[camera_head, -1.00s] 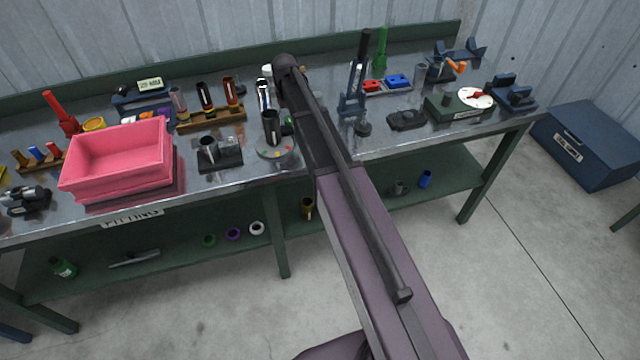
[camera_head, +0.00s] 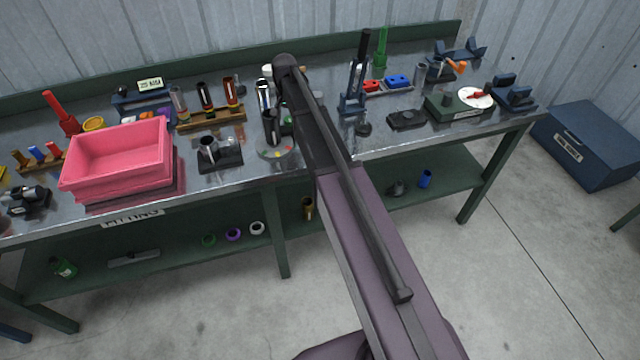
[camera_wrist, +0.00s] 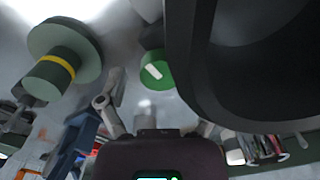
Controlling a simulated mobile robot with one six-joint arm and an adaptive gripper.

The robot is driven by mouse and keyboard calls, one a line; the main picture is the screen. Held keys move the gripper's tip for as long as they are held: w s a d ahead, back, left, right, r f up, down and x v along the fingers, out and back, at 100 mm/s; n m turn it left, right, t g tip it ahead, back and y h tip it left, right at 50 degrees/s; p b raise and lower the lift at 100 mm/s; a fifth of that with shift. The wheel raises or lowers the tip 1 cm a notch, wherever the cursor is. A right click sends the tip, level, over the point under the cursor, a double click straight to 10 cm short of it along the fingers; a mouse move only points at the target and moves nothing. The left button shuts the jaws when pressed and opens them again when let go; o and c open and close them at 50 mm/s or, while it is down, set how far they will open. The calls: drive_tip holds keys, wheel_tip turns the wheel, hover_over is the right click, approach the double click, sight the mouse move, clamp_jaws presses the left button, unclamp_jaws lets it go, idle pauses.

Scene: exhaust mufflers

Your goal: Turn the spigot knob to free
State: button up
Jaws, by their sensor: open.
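A round green knob (camera_wrist: 157,76) with a white bar across its face shows in the wrist view, just above centre. The bar lies diagonally. My gripper (camera_wrist: 155,108) is open; its left finger stands left of and below the knob, and its right finger is mostly hidden. I see nothing between the fingers. A large dark curved body (camera_wrist: 260,75) fills the right of the wrist view, close to the camera. In the head view a dark upright cylinder (camera_head: 271,127) stands beside my arm, with a green part (camera_head: 287,128) partly hidden next to it. My gripper is not discernible there.
A pink bin (camera_head: 118,160) and a dark block with a cylinder (camera_head: 220,158) stand left on the bench. Blue stands, small parts and a green box with a white dial (camera_head: 476,98) stand right. The wrist view shows a grey-green round part with a yellow band (camera_wrist: 62,60).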

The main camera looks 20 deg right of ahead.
sight(289, 119)
drive_tip(key=m, duration=0.2)
drive_tip(key=shift+m, duration=0.3)
wheel_tip(289, 119, up, 14)
drive_tip(key=p, duration=1.4)
drive_tip(key=s+f+n+b, duration=0.3)
drive_tip(key=s+f+b, duration=0.1)
drive_tip(key=s, duration=0.6)
drive_tip(key=s+f+n+b, duration=0.3)
drive_tip(key=s+f+b, duration=0.2)
drive_tip(key=s, duration=0.5)
drive_tip(key=s+f+n+b, duration=0.2)
drive_tip(key=s+f+b, duration=0.2)
drive_tip(key=s, duration=0.6)
drive_tip(key=shift+d+f+n, duration=0.2)
drive_tip(key=shift+d+n, duration=0.2)
drive_tip(key=shift+d, duration=0.05)
